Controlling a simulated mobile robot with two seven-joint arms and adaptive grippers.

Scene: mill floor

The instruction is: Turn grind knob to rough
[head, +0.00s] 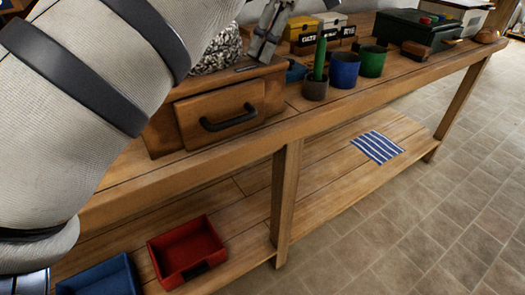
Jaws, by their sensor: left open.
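A wooden mill box (162,133) stands on the bench at the upper left, with a drawer (222,113) and a dark handle on its front. A speckled grey stone part (222,52) sits on top of it. My left gripper (262,50) is open, with its fingers pointing down at the top right of the box beside the stone. I cannot tell whether it touches anything. I cannot make out the grind knob; the top of the mill is cut off by the frame and partly covered by my arm. My right gripper is not in view.
Right of the mill stand a brown cup with a green stick (320,60), a blue mug (344,70), a green mug (371,61), small boxes and a green case (411,30). The lower shelf holds a red tray (187,251), a blue tray (100,276) and a striped cloth (377,147).

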